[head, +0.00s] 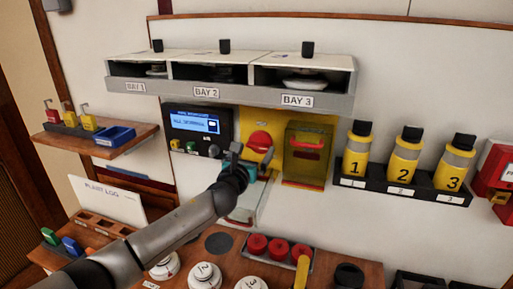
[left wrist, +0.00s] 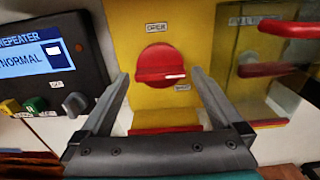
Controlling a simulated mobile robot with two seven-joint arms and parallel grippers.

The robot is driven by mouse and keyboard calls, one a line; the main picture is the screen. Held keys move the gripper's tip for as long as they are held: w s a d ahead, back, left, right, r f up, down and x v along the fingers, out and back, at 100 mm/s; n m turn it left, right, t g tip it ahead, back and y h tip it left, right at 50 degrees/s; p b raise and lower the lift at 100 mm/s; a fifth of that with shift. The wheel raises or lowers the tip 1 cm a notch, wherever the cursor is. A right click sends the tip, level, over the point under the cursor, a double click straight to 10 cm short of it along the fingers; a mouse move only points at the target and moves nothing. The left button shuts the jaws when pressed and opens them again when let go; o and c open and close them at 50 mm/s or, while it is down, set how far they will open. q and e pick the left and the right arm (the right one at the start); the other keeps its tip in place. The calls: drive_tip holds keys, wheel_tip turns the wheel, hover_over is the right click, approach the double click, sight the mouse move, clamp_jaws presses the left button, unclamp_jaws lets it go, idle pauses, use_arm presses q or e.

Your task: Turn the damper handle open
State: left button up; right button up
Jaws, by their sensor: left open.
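The damper handle is a red round knob with a raised bar (left wrist: 160,66) on a yellow panel (left wrist: 200,20). An OPEN label (left wrist: 156,28) is above it and another label (left wrist: 183,88) is at its lower right. The white mark on the bar points right, towards the lower-right label. The knob also shows in the head view (head: 259,140). My left gripper (head: 252,158) is open, in front of the yellow panel. In the left wrist view its fingers (left wrist: 158,78) stand left and right of the knob, with nothing between them held. My right gripper is not in view.
A repeater display (head: 197,123) with buttons is left of the handle. A clear cover (head: 308,155) over a red handle is close on the right. The bay shelf (head: 230,93) hangs above. Red buttons (head: 278,247) and white dials are on the desk below.

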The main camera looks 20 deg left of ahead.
sight(259, 144)
use_arm(q)
drive_tip(key=shift+w, duration=1.25)
drive_tip(key=c, duration=1.1)
